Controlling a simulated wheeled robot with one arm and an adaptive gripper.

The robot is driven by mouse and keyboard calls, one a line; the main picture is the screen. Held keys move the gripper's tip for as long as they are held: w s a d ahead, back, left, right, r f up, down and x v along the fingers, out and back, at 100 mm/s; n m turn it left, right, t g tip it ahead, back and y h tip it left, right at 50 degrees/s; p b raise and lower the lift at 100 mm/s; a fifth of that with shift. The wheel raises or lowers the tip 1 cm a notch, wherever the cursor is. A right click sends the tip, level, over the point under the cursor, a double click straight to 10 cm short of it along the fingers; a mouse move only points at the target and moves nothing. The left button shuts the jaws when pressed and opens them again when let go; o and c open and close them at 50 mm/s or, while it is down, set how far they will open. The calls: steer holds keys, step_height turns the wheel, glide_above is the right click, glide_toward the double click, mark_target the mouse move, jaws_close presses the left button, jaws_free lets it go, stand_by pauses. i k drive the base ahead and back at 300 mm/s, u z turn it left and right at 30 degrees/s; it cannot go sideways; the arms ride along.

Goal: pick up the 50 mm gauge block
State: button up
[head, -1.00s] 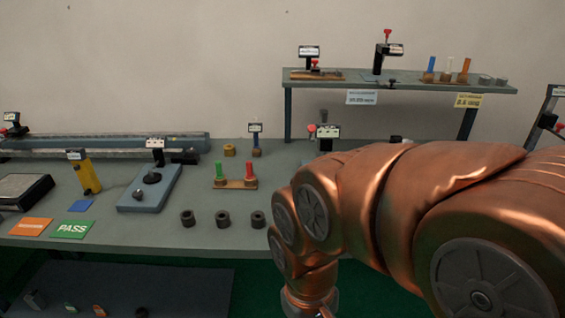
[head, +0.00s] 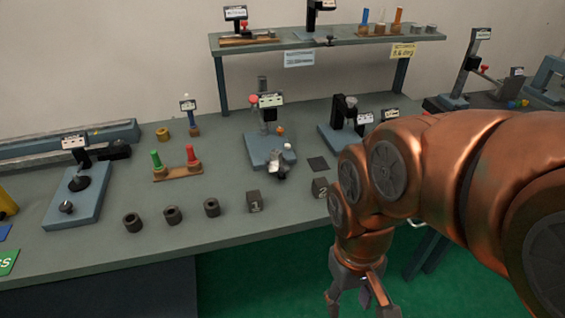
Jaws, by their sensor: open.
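I cannot make out a 50 mm gauge block for certain in the head view; no readable label names it. My gripper (head: 360,303) hangs at the bottom centre-right, fingers down and spread, with nothing seen between them. It is in front of the workbench's front edge, over the green floor. My arm hides part of the bench's right side.
The workbench (head: 225,240) holds several dark rings (head: 172,215), a red and green plug rack (head: 178,172), a grey-based gauge stand (head: 268,150) and another stand (head: 345,112). A raised shelf (head: 290,50) runs along the back. More fixtures (head: 470,70) stand at far right.

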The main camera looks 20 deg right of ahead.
mark_target(277, 154)
steer(key=u, duration=0.35)
steer(key=k, duration=0.5)
steer(key=u, duration=1)
steer(key=i, duration=1.1)
steer(key=z, duration=0.7)
